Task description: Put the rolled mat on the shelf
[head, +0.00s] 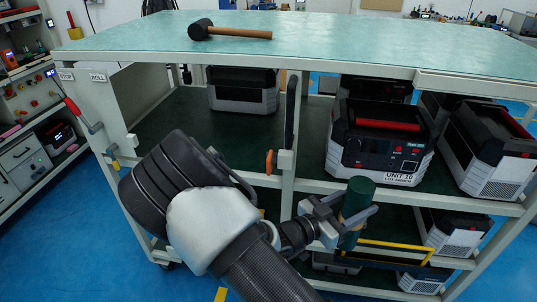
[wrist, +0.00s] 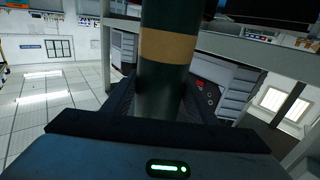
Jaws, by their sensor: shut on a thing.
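The rolled mat (head: 357,200) is a dark green cylinder with a tan band, standing roughly upright and slightly tilted in the head view. It also shows in the wrist view (wrist: 163,85), rising between my fingers. My gripper (head: 347,218) is shut on it, in front of the rack's right bay. The upper shelf (head: 190,122) is dark green with a pale front rail, below the bench top. The lower shelf level is partly hidden behind my arm and the mat.
A unit labelled UNIT 10 (head: 383,145) and another unit (head: 487,150) fill the right bay. A grey unit (head: 243,91) stands at the back of the left bay; its front left is bare. A mallet (head: 230,30) lies on the bench top (head: 340,40). A post (head: 291,130) divides the bays.

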